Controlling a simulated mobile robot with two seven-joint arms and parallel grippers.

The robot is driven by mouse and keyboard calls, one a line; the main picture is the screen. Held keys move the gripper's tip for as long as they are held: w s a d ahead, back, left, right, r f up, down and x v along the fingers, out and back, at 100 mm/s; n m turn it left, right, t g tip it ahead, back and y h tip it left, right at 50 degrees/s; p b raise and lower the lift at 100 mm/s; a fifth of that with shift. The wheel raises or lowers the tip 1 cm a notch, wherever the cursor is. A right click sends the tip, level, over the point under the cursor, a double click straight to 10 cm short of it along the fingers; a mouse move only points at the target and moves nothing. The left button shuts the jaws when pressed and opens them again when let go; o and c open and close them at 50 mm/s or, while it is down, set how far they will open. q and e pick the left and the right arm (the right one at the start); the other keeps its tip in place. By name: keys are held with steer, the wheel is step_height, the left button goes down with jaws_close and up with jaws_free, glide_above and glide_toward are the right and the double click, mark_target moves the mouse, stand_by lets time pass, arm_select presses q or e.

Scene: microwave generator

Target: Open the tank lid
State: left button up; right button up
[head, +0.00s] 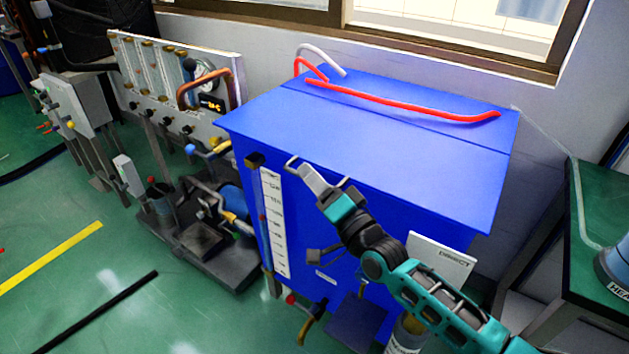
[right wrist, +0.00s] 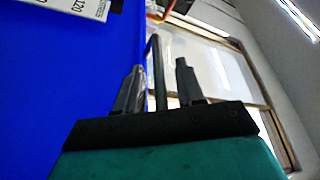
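The blue tank (head: 330,235) stands against the wall, with its flat blue lid (head: 370,135) lying closed on top. A thin metal handle (head: 291,161) sticks out at the lid's front edge, partly hidden by my right gripper. My right gripper (head: 312,177) is at this handle, in front of the tank. In the right wrist view, the handle bar (right wrist: 160,75) stands between the two separated fingers of the right gripper (right wrist: 158,85), with gaps beside it. The right gripper looks open around the bar. My left gripper is not in view.
A red pipe (head: 410,104) lies across the back of the tank's top. A panel with gauges (head: 175,90) and a pump unit (head: 205,225) stand left of the tank. A green bench (head: 605,210) is at right. Windows (head: 450,25) are behind.

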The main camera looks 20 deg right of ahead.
jaws_close()
stand_by(0.3)
stand_by(0.3)
